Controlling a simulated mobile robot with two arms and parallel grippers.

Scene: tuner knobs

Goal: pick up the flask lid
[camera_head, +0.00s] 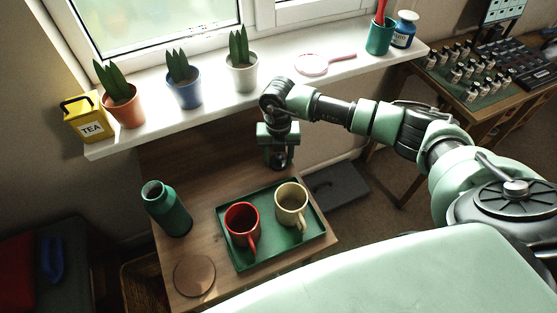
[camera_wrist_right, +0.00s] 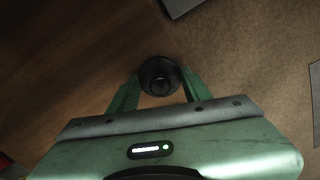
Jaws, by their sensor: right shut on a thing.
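The flask lid (camera_wrist_right: 159,76) shows in the right wrist view as a dark round cap between the two green fingers. My right gripper (camera_wrist_right: 160,84) is shut on it. In the head view my right gripper (camera_head: 279,157) points down over the back right part of the wooden table, behind the tray. The lid is mostly hidden by the gripper there. The green flask (camera_head: 168,212) stands upright on the left of the table with its top open. My left gripper is not in view.
A green tray (camera_head: 238,264) with a red mug (camera_head: 240,222) and a cream mug (camera_head: 290,206) is in front of the gripper. A round brown coaster (camera_head: 194,276) lies front left. The windowsill (camera_head: 215,107) with potted plants runs behind the table.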

